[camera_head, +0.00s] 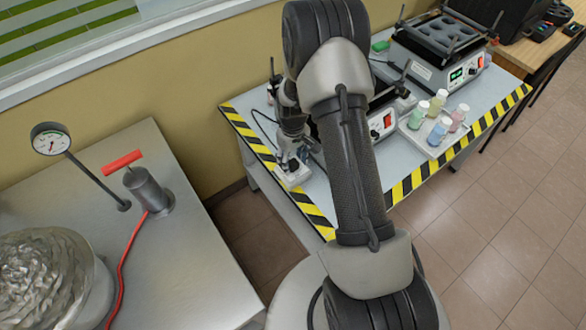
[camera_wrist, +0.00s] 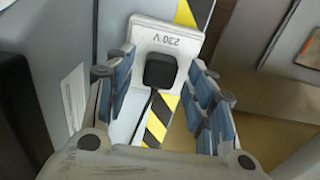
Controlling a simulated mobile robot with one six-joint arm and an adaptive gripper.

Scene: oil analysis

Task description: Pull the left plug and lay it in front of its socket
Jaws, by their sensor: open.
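A black plug (camera_wrist: 160,70) sits in a white socket box (camera_wrist: 185,43) with printed lettering in the wrist view. Its black cable (camera_wrist: 143,118) runs down from it toward my gripper's base. My gripper (camera_wrist: 163,80) is open, its blue-padded fingers to the left and right of the plug with visible gaps on both sides. Nothing is held. In the head view the white socket box (camera_head: 294,177) is at the near left edge of the table, below my gripper (camera_head: 288,160). My gripper partly hides the plug there. I cannot make out a second plug.
The blue-grey table (camera_head: 318,199) has a yellow-black striped border. Behind my arm stand a shaker device (camera_head: 437,62) and a tray (camera_head: 432,145) with several capped bottles. A metal bench (camera_head: 185,255) with a gauge (camera_head: 50,139) and red-handled pump (camera_head: 147,187) is at left.

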